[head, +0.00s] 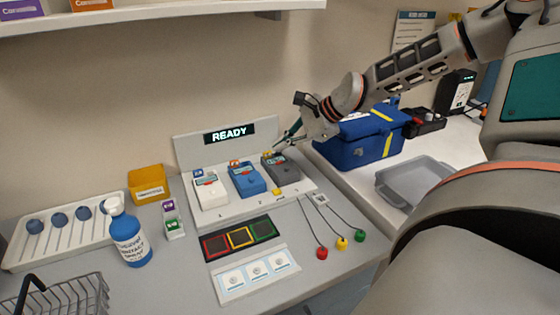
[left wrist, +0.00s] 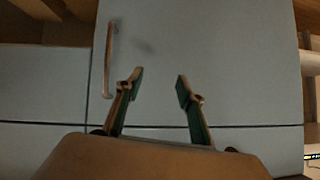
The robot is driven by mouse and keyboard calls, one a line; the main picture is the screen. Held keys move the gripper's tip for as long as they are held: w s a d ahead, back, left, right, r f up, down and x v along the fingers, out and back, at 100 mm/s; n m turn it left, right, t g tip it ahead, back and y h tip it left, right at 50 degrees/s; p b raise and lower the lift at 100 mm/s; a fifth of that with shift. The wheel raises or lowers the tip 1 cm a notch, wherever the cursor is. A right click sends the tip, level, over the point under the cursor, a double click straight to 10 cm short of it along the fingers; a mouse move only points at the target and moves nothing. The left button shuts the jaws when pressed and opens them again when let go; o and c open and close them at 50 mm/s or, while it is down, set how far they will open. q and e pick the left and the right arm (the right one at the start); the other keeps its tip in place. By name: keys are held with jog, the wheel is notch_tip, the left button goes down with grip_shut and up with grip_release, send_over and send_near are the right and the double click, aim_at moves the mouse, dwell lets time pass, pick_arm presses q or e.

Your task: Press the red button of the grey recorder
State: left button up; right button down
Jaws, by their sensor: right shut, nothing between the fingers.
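The grey recorder (head: 280,169) stands at the right end of a row of three on a white stand (head: 235,211) in the head view. A blue recorder (head: 247,182) and a white recorder (head: 209,191) stand to its left. My right gripper (head: 279,146) is shut and empty, with its fingertips just above the back of the grey recorder; I cannot tell whether they touch it. The red button is too small to make out. My left gripper (left wrist: 160,84) is open and empty in the left wrist view, facing a grey cabinet door (left wrist: 220,45).
The stand's back panel has a display (head: 229,133) reading "READY". A blue bag (head: 360,140) and a grey tray (head: 413,180) are to the right. Red, yellow and green knobs on wires, a blue spray bottle (head: 130,240) and a spoon tray (head: 65,252) are around the front and left.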

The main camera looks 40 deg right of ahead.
jog(key=shift+r+p, duration=0.35)
jog(key=shift+r, duration=1.1)
